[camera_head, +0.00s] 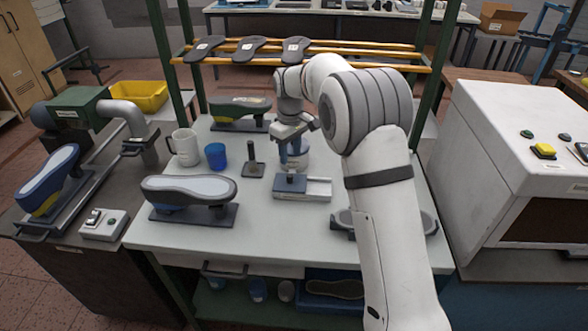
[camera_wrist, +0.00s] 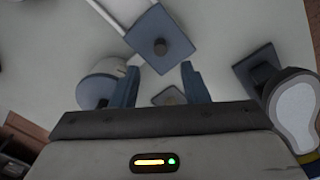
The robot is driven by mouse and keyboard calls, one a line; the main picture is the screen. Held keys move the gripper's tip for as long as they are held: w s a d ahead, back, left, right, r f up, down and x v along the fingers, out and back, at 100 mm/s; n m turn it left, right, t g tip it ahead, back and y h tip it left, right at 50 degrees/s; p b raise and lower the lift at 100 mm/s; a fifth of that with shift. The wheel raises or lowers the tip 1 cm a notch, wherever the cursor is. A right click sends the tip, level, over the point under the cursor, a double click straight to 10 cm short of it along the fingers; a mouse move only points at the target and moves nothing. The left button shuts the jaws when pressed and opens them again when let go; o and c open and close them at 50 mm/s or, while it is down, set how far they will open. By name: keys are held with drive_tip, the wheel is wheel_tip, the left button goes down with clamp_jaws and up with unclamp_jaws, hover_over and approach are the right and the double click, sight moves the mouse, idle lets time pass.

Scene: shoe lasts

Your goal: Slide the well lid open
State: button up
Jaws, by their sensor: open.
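A white and blue pot (camera_wrist: 100,85) stands beside the gripper. A post on a dark base (camera_head: 253,168), a blue cup (camera_head: 215,156) and a white mug (camera_head: 185,147) stand left of the lid. A shoe form (camera_head: 188,188) lies front left. The bench front is clear.

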sight(290, 175)
drive_tip(key=shift+w+a+f, duration=0.15)
drive_tip(key=shift+a+f, duration=0.05)
drive_tip(key=shift+f, duration=0.15)
wheel_tip(290, 175, down, 7)
drive_tip(key=shift+f+p, duration=0.15)
drive_tip(key=shift+p, duration=0.45)
clamp_jaws()
